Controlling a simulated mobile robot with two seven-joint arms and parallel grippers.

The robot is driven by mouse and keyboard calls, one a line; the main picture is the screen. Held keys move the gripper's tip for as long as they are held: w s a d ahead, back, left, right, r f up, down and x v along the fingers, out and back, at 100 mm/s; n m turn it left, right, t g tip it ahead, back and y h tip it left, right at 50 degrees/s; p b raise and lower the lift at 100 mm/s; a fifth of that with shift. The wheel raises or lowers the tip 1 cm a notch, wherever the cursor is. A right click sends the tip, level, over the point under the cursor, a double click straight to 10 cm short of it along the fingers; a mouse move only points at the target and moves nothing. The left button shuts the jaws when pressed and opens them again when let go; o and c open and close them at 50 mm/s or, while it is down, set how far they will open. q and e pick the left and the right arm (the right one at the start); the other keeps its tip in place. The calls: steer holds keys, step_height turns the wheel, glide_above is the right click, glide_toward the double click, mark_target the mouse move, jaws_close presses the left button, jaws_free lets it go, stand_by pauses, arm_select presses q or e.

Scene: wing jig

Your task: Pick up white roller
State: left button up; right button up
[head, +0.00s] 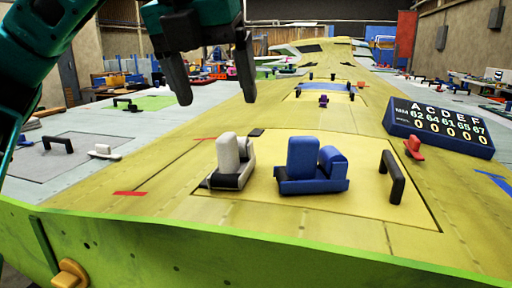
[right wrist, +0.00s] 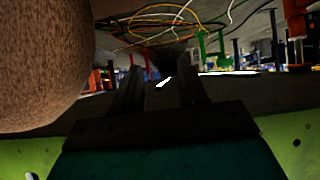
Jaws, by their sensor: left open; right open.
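The white roller (head: 228,152) sits on the yellow wing panel in the head view, in a dark-based holder left of a blue roller-like tool (head: 303,160). My left gripper (head: 215,98) is open and empty. In the picture its fingers hang above the white roller, pointing down, and do not touch it. My right gripper (right wrist: 161,68) shows only in the right wrist view. It is open, with nothing seen between its fingers. The white roller is not seen in that view.
A black handle (head: 392,178) stands right of the blue tool. A red clamp-like piece (head: 413,148) and a number display (head: 440,127) are farther right. The green front edge (head: 200,250) of the jig runs below. A brown rounded surface (right wrist: 45,60) fills the wrist view's left.

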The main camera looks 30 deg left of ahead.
mark_target(228, 134)
arm_select(q)
steer(key=b+x, duration=0.2)
steer(key=x, duration=0.2)
steer(key=shift+a+f, duration=0.1)
steer(key=shift+f, duration=0.05)
steer(key=b+x, duration=0.1)
steer(key=x, duration=0.1)
steer(key=shift+w+f, duration=0.15)
steer(key=shift+f, duration=0.1)
steer(key=shift+w+f, duration=0.2)
steer(key=shift+f, duration=0.15)
steer(key=shift+w+a+f, duration=0.1)
steer(key=shift+w+f, duration=0.1)
steer(key=shift+f, duration=0.1)
steer(key=x, duration=0.4)
steer(key=shift+w+a+f+b, duration=0.1)
steer(key=shift+w+a+b, duration=0.1)
steer(key=shift+w+b, duration=0.15)
arm_select(e)
steer(key=shift+w+a+f+y, duration=0.3)
steer(key=shift+w+a+f, duration=0.1)
steer(key=shift+a+f, duration=0.4)
